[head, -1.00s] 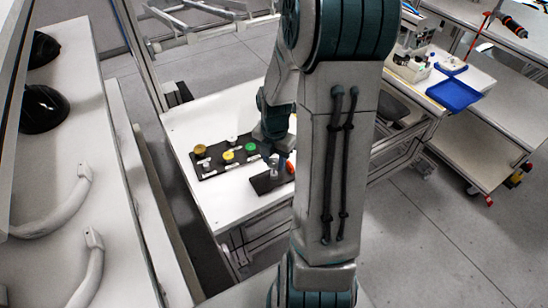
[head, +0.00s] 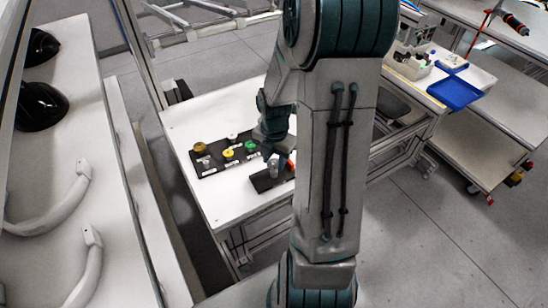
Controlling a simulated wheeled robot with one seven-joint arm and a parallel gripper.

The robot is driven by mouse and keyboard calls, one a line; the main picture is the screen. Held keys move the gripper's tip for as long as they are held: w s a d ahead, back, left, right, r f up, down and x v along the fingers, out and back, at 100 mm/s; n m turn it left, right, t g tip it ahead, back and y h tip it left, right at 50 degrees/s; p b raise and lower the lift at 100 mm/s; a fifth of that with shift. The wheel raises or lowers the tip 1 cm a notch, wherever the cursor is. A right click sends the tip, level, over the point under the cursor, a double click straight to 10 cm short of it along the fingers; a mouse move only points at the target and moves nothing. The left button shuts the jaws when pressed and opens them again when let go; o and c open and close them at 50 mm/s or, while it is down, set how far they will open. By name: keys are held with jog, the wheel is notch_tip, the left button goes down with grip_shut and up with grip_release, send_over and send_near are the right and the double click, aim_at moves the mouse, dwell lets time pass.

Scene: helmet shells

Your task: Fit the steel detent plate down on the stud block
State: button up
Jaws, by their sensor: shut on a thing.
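My gripper (head: 273,155) points down over a small dark board (head: 262,184) on the white table, partly hidden by my own arm. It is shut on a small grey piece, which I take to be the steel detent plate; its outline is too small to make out. A grey upright piece (head: 274,169) shows just under the fingers at the small board, and I cannot tell whether it is the stud block or part of what I hold. I cannot tell whether the held piece touches anything below.
A larger dark board (head: 222,167) with several yellow, green and grey pieces lies just left. A red-orange piece (head: 291,166) is right beside the gripper. The white table (head: 225,204) is bare at its front left. A blue tray (head: 454,93) stands on another table at right.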

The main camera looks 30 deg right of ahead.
jog(key=shift+f+b, duration=0.85)
jog(key=shift+f, duration=0.55)
jog(key=o, duration=1.1)
jog(key=shift+c, duration=0.2)
notch_tip(320, 180, up, 14)
jog(key=shift+p, duration=0.35)
jog(key=shift+s, duration=0.1)
